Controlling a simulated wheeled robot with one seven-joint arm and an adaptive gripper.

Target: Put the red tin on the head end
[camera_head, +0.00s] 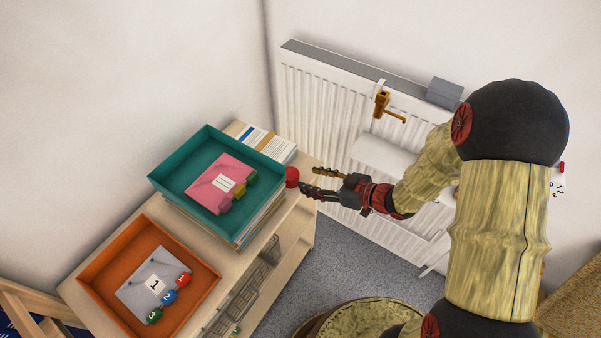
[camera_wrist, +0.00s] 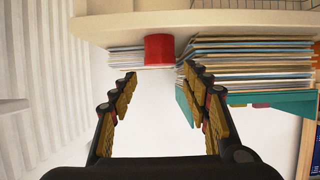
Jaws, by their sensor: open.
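The red tin (camera_head: 291,177) stands on the wooden shelf unit (camera_head: 308,188), near its edge and beside the teal tray. In the wrist view the red tin (camera_wrist: 159,49) is upper middle, beyond the fingertips, between stacks of paper. My gripper (camera_head: 308,180) is open and empty, right of the tin, with its fingers pointing at it. In the wrist view the two fingers of my gripper (camera_wrist: 157,82) are spread, with clear space between them. I cannot tell which surface is the head end.
The teal tray (camera_head: 162,181) sits on stacked papers and holds a pink folder and small blocks. An orange tray (camera_head: 98,262) is on the same unit. A white radiator (camera_head: 310,100) with a brass-coloured fitting (camera_head: 382,103) is behind. Grey carpet (camera_head: 345,270) shows below.

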